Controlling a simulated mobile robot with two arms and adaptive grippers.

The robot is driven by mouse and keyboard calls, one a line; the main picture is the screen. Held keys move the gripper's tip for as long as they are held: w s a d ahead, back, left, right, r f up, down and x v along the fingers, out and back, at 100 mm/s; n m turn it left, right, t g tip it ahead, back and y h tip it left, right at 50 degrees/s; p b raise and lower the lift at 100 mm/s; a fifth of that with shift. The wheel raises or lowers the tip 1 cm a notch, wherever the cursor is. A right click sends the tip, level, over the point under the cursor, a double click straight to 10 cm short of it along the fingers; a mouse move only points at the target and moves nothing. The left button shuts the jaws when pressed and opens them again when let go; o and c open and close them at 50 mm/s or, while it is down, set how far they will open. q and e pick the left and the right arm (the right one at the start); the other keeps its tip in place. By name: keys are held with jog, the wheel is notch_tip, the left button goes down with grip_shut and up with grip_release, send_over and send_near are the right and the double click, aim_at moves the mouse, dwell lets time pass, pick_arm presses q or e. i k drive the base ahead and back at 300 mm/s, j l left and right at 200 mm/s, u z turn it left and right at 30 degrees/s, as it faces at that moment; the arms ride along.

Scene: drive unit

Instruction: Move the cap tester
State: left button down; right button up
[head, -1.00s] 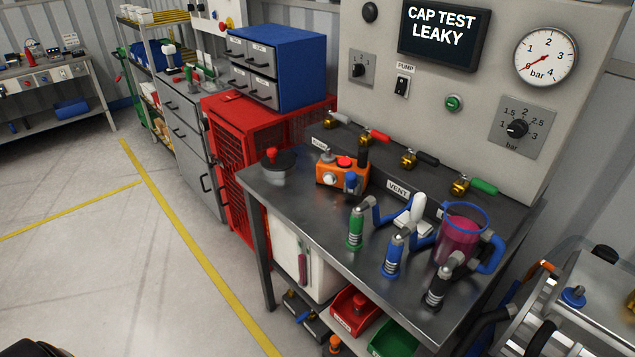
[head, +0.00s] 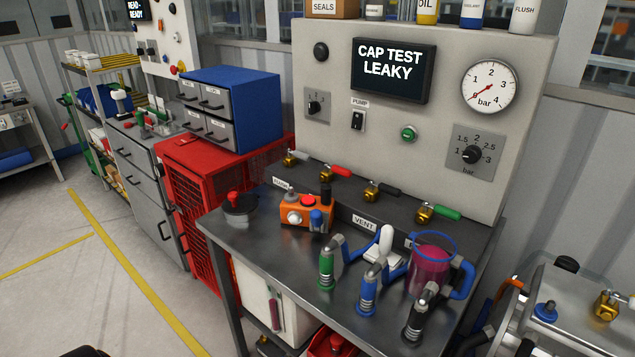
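An orange boxy device (head: 307,213) with a red top button, a pale front knob and a blue fitting stands at the back of the grey metal bench (head: 262,247); it may be the cap tester, but no label on it is readable. The panel screen (head: 394,68) above reads "CAP TEST LEAKY". Neither of my grippers is in view.
Green (head: 327,270) and blue (head: 367,292) fittings stand near the bench front, with a blue-rimmed jug of pink liquid (head: 432,268) to the right. Several valves line the back ledge. A red cabinet (head: 190,203) adjoins at left; open floor lies beyond.

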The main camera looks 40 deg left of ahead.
aim_at(292, 202)
jog(key=i+j+z, duration=0.1)
jog(key=j+z, duration=0.25)
jog(key=j, duration=0.85)
jog(key=j+z, duration=0.3)
jog(key=j, duration=0.9)
